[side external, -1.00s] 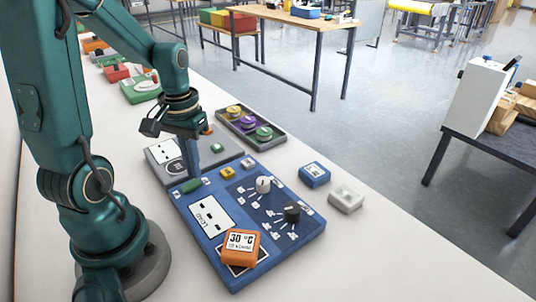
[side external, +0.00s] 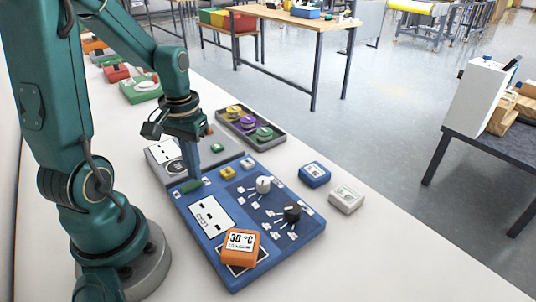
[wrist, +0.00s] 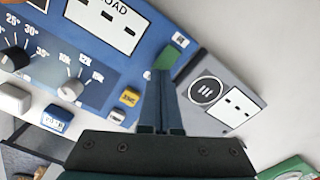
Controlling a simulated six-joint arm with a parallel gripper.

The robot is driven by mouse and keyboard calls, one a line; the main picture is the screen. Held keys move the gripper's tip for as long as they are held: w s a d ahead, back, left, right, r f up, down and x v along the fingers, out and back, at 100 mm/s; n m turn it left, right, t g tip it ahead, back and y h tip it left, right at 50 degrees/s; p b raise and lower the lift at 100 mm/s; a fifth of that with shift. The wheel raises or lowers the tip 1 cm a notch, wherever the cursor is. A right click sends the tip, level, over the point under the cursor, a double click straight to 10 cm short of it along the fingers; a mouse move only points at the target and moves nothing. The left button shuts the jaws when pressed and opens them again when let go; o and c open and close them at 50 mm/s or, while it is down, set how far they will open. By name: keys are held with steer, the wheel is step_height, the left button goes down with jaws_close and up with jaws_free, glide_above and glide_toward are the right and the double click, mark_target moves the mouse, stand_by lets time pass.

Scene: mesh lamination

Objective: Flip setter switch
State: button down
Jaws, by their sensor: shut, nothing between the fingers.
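A blue control panel (side external: 214,254) lies on the white bench, and it also fills the upper left of the wrist view (wrist: 150,48). A green switch (side external: 192,186) sits near its far left corner, and it shows just beyond my fingertips in the wrist view (wrist: 168,56). No other part is clearly marked as the setter switch. My gripper (side external: 192,179) points down at the green switch with its fingers closed together and empty. In the wrist view the fingertips (wrist: 160,76) are right beside the green switch. I cannot tell whether they touch it.
The panel carries a white knob (side external: 263,184), a black knob (side external: 292,213), a yellow button (side external: 227,173) and an orange 30 °C block (side external: 240,243). A grey panel (side external: 165,151) adjoins beyond. A dark tray (side external: 270,143) stands behind. Blue (side external: 314,174) and white (side external: 346,199) blocks lie right.

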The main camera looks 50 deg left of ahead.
steer(key=shift+f, duration=0.6)
stand_by(0.3)
steer(key=shift+r, duration=3.5)
